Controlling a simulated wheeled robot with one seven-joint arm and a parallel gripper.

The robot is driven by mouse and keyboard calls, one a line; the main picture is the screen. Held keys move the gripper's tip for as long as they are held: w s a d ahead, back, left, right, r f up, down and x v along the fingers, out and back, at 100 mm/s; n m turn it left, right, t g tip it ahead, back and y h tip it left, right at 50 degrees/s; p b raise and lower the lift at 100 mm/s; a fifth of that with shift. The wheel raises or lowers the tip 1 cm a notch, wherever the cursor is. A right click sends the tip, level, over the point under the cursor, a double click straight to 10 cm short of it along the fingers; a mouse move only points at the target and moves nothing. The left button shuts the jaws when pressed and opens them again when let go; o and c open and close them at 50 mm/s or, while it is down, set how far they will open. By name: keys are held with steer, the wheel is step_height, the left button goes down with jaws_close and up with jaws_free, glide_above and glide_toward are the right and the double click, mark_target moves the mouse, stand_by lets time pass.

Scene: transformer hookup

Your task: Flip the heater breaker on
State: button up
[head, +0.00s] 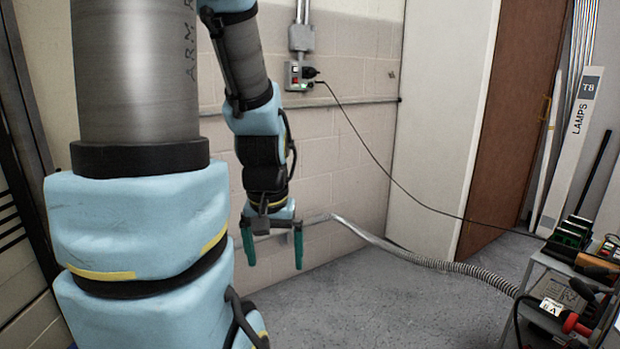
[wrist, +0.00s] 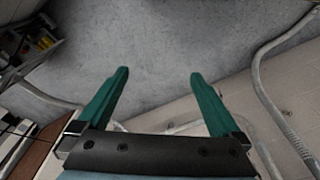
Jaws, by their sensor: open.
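No breaker or breaker panel that I can identify shows in either view. My gripper (head: 273,258) hangs in front of the block wall in the head view, its two green fingers pointing down. The fingers are apart and nothing is between them. The wrist view also shows my gripper (wrist: 160,80) open and empty above the grey floor. A grey outlet box (head: 298,76) with a black plug and a small red part is on the wall, above and behind the gripper. I cannot tell whether it bears on the heater.
A flexible metal conduit (head: 430,260) runs from the wall near my gripper toward a cart (head: 545,310) with tools at the lower right. A black cord (head: 370,150) hangs from the outlet box. A brown door (head: 512,120) stands right.

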step_height(320, 180, up, 12)
steer(key=p, duration=1)
steer(key=shift+r, duration=0.2)
